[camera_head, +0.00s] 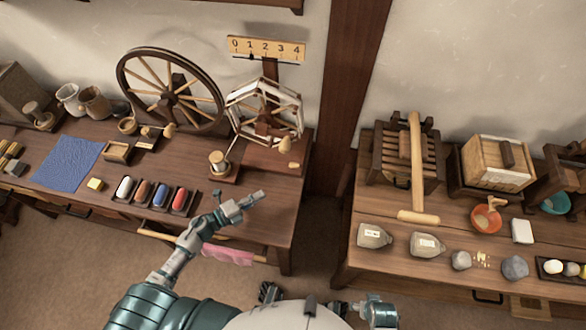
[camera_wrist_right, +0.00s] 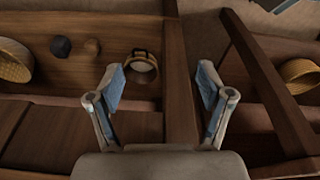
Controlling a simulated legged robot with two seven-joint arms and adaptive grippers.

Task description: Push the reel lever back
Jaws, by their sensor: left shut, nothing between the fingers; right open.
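The reel (camera_head: 264,110), a pale many-sided frame on a dark post, stands at the back right of the left table. Its wooden base (camera_head: 262,158) carries a small light knob (camera_head: 293,165). A small upright with a pale round top and a thin slanted rod (camera_head: 229,150) stands just left of the base; I cannot tell for sure which part is the lever. My left gripper (camera_head: 258,196) is shut and empty, over the table's front right part, nearer me than the reel and apart from it. My right gripper (camera_wrist_right: 161,76) is open and empty in the right wrist view.
A big spoked wheel (camera_head: 122,73) stands left of the reel. A tray of coloured rolls (camera_head: 157,207) and a blue cloth (camera_head: 66,164) lie left of my left gripper. A gap separates this table from the right table (camera_head: 372,262), which is crowded.

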